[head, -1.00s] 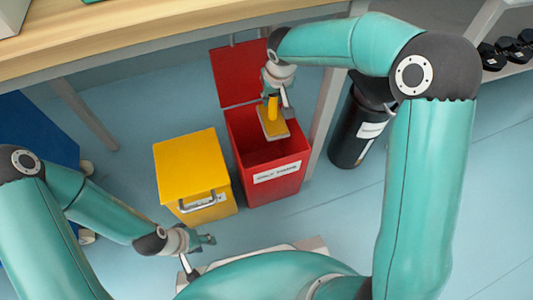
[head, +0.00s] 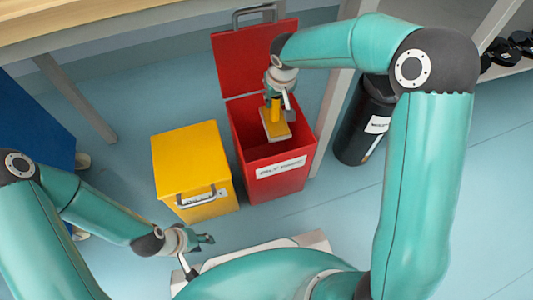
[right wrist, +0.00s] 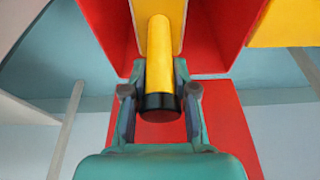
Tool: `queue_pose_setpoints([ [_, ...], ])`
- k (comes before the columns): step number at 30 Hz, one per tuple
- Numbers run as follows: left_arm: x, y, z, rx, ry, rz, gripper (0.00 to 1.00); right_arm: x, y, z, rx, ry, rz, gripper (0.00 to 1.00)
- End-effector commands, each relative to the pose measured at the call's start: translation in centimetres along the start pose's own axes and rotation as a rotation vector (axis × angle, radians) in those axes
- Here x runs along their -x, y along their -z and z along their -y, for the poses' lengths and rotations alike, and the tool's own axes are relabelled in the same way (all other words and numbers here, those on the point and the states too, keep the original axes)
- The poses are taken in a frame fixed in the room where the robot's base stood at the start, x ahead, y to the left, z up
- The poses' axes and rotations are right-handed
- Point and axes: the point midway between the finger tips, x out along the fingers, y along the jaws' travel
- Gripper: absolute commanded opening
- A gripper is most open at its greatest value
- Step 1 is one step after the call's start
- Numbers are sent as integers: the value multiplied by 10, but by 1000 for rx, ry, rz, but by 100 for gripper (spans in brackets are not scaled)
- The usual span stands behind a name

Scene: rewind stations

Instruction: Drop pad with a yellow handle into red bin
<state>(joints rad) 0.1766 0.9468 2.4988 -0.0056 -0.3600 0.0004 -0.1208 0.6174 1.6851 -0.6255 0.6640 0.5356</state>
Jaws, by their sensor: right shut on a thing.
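The red bin (head: 284,186) stands on the floor with its lid (head: 240,58) tipped open at the back and a white label on its front. The pad (head: 277,130) has a yellow handle (head: 275,108) and hangs over the bin's open mouth. My right gripper (head: 276,97) is shut on the yellow handle. In the right wrist view, the handle (right wrist: 159,58) with its black end sits between the fingers of my right gripper (right wrist: 160,105), and red bin walls show around it. My left gripper (head: 196,258) is low at the left, apart from the bins; its jaw state is unclear.
A closed yellow bin (head: 190,160) stands just left of the red bin. A dark cylindrical bin (head: 364,122) stands to the right, beyond a table leg. A wooden table (head: 120,28) runs along the top left.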

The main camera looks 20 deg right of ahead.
Motion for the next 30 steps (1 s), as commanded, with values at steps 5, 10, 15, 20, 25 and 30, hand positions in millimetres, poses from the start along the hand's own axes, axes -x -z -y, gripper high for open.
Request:
queue_pose_setpoints([
  [5,0,0,0,0,0,0,40,1,0,0,0,0,-1,0],
  [10,0,0,0,0,0,0,40,1,0,0,0,0,-1,55],
  [15,0,0,0,0,0,0,40,1,0,0,-1,0,0,56],
  [20,1,0,0,0,0,0,40,2,0,0,-1,0,0,56],
  [25,1,0,0,0,0,0,40,14,1,0,0,1,-3,56],
  [30,1,0,0,0,0,0,40,44,1,0,-2,1,-5,56],
])
